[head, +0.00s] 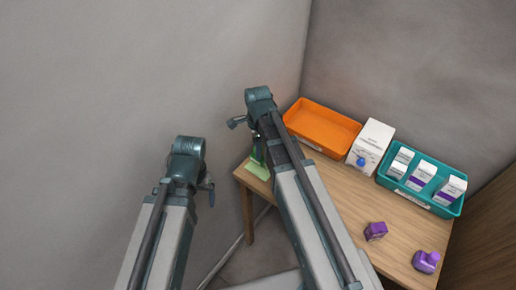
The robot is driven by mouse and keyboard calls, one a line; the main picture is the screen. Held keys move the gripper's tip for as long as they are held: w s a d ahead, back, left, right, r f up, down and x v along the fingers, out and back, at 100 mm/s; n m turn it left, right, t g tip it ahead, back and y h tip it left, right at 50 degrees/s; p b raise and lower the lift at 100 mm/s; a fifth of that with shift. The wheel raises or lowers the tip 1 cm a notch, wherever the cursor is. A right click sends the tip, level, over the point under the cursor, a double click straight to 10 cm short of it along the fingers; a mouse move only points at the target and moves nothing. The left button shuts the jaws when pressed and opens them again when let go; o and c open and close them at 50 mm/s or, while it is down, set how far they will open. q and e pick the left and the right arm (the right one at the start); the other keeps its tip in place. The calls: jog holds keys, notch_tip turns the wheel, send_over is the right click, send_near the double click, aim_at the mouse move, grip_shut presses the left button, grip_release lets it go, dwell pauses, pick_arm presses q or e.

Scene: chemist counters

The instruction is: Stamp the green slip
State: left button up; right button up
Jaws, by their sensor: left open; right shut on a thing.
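The green slip (258,170) lies flat at the left end of the wooden table, near its edge. My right gripper (258,155) is over the slip, pointing down. It is shut on a small green thing, largely hidden by the gripper and arm, perhaps a stamp. I cannot tell whether that thing touches the slip. My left gripper (211,196) is open and empty, off the table to the left; its fingers show only partly.
A purple block (375,231) and a purple knobbed thing (426,262) stand at front right. The table's middle is clear.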

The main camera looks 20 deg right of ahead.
jog(key=shift+f+b, duration=2.4)
jog(key=shift+f, duration=0.25)
jog(key=shift+f+b, duration=0.5)
jog(key=shift+b, duration=0.05)
jog(key=shift+r, duration=0.1)
notch_tip(320, 180, up, 7)
jog(key=p, duration=0.7)
dwell(0.4)
dwell(0.6)
